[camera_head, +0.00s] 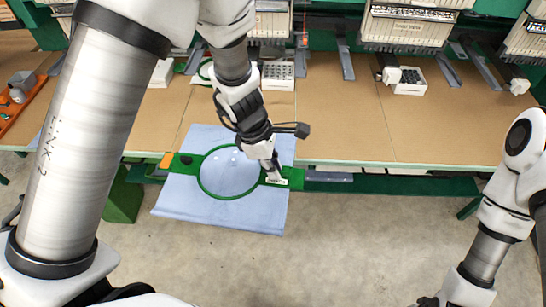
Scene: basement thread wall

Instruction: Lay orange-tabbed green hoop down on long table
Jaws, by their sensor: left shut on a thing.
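The green hoop (201,184) has an orange tab (166,160) at its left end and a light blue cloth (180,205) stretched across it. My left gripper (275,178) is shut on the hoop's right end. The hoop appears over the front edge of the long table (345,120), with its cloth hanging beyond that edge. I cannot tell whether the hoop touches the table. My right arm comes in at the right, but its gripper is not clearly in view.
A white box (278,78) and another white tray (409,82) stand farther back on the table. An orange-edged tray (18,105) is at the far left. Metal brackets and thread racks (408,25) line the back. The brown tabletop right of my left gripper is clear.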

